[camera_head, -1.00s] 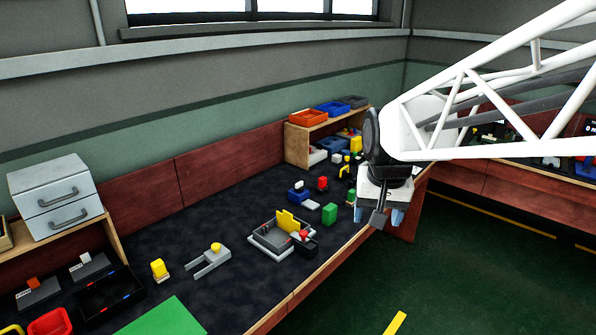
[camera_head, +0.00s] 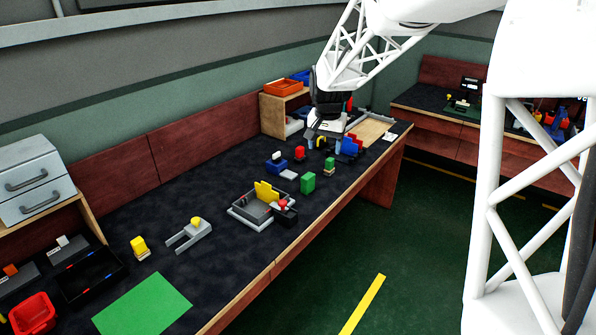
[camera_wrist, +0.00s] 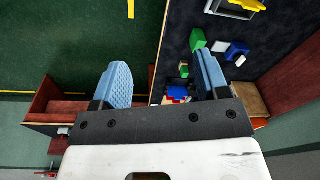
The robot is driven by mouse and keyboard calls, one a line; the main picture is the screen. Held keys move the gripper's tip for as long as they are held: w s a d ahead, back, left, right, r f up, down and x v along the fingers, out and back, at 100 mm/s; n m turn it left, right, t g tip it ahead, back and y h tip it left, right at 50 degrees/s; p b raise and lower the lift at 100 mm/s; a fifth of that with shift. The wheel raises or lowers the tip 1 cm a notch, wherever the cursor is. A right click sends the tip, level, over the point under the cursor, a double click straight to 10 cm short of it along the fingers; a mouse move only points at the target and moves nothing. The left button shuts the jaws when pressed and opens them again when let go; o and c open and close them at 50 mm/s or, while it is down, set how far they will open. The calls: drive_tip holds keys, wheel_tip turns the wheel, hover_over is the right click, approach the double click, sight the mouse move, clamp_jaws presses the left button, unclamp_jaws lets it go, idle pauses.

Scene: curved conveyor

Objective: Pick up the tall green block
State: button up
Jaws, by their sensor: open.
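The tall green block (camera_head: 308,182) stands upright on the dark tabletop, right of a white flat piece. It also shows in the wrist view as a green block (camera_wrist: 198,40) at the upper right, partly behind one finger. My gripper (camera_head: 324,138) is over the far part of the table, above and beyond the block and apart from it. In the wrist view its two blue fingers (camera_wrist: 160,72) are spread, with nothing held between them. A smaller green piece (camera_head: 330,164) sits just beyond the tall block.
A grey tray (camera_head: 240,212) with yellow and red parts stands nearer on the table. A blue block (camera_head: 277,166), a red piece (camera_head: 299,153) and a white piece (camera_head: 288,174) are left of the block. A red-and-blue object (camera_head: 350,146) is near my gripper. The table's front edge is close.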

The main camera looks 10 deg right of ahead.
drive_tip(key=w+f+m, duration=0.2)
drive_tip(key=w+f, duration=0.9)
drive_tip(key=w, duration=0.5)
drive_tip(key=m+g, duration=0.1)
drive_tip(key=m, duration=0.1)
approach(308, 176)
wheel_tip(308, 176, down, 5)
drive_tip(key=shift+f, duration=0.1)
drive_tip(key=shift+w+f, duration=0.2)
drive_tip(key=shift+w, duration=0.05)
drive_tip(key=shift+f, duration=0.1)
drive_tip(key=shift+f, duration=1.2)
drive_tip(key=shift+f, duration=0.1)
drive_tip(key=shift+f, duration=2.5)
